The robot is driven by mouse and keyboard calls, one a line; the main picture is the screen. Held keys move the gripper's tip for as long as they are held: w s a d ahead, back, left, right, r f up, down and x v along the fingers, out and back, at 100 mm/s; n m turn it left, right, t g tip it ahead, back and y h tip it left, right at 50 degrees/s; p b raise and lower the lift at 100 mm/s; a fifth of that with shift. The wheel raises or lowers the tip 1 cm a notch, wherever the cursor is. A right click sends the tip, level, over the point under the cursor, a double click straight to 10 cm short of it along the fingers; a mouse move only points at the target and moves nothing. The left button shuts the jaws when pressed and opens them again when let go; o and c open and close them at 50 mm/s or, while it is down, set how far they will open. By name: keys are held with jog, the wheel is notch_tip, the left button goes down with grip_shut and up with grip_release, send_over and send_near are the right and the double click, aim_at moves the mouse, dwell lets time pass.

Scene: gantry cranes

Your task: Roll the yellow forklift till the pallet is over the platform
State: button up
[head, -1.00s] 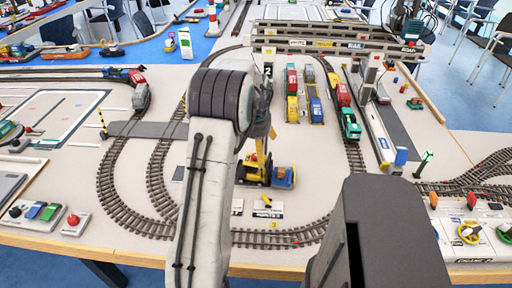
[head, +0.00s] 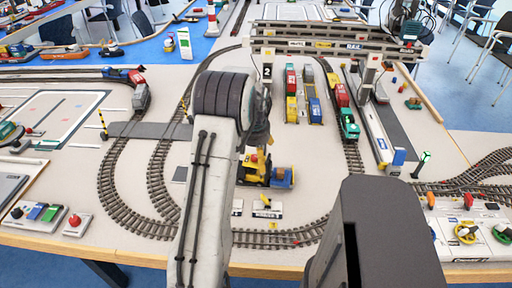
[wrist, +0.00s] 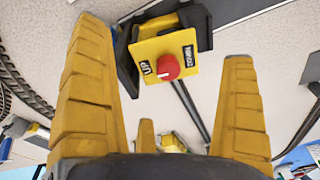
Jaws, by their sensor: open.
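The yellow forklift (head: 254,171) stands on the pale table in the head view, partly hidden by my arm. A blue piece with a tan top (head: 284,178) sits at its right end; I cannot tell whether this is the pallet. In the wrist view a yellow plate with a red knob (wrist: 168,67) and the word "UP" shows, likely the forklift's top. My gripper (wrist: 162,42) is open, with its yellow fingers spread to either side of this plate and no visible contact. I cannot tell which surface is the platform.
Curved track (head: 150,190) runs left of the forklift and along the table's front. Small labelled white plates (head: 267,209) lie in front of it. Several coloured wagons (head: 315,108) stand behind, and a green locomotive (head: 350,129) is to the right. Bare table lies right of the forklift.

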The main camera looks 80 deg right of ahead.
aim_at(257, 162)
jog(key=shift+d+f+p, duration=0.2)
jog(key=shift+f+p, duration=0.1)
jog(key=shift+f, duration=0.85)
jog(key=shift+d+f+p, duration=0.15)
jog(key=shift+f+p, duration=0.1)
jog(key=shift+f, duration=0.9)
jog(key=shift+c, duration=0.4)
jog(key=c, duration=1.2)
jog(key=o, duration=1.3)
jog(key=shift+c, duration=0.2)
jog(key=shift+r, duration=0.1)
notch_tip(257, 162, up, 12)
jog(key=a, duration=0.1)
jog(key=shift+a, duration=0.4)
